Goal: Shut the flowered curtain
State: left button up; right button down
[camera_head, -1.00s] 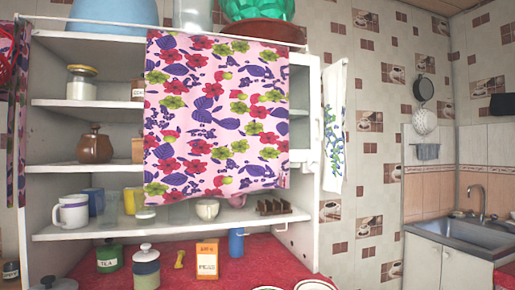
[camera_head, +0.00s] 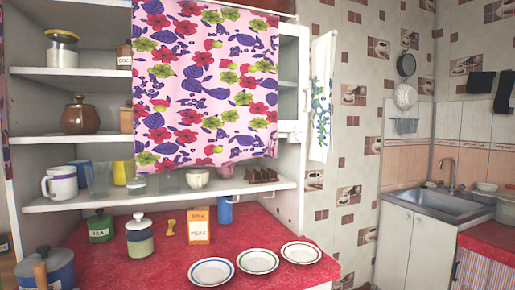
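The flowered curtain (camera_head: 205,85) is pink with red, green and purple flowers. It hangs in front of the right and middle part of the white shelf unit and ends just above the lowest shelf. The left part of the shelves is uncovered. A narrow strip of dark flowered cloth (camera_head: 5,140) shows at the far left edge. The curtain's top edge and rod are cut off by the top of the view. Neither of my grippers is in view.
Jars and a brown pot (camera_head: 80,115) stand on the uncovered shelves. Mugs (camera_head: 60,182) and a toast rack (camera_head: 261,175) stand on the lowest shelf (camera_head: 120,199). Canisters, a box (camera_head: 199,226) and plates (camera_head: 257,261) sit on the red counter (camera_head: 170,270). A towel (camera_head: 322,95) hangs at right.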

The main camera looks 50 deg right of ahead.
aim_at(205, 79)
jog(key=k, duration=0.75)
jog(key=z, duration=1)
jog(key=i, duration=0.4)
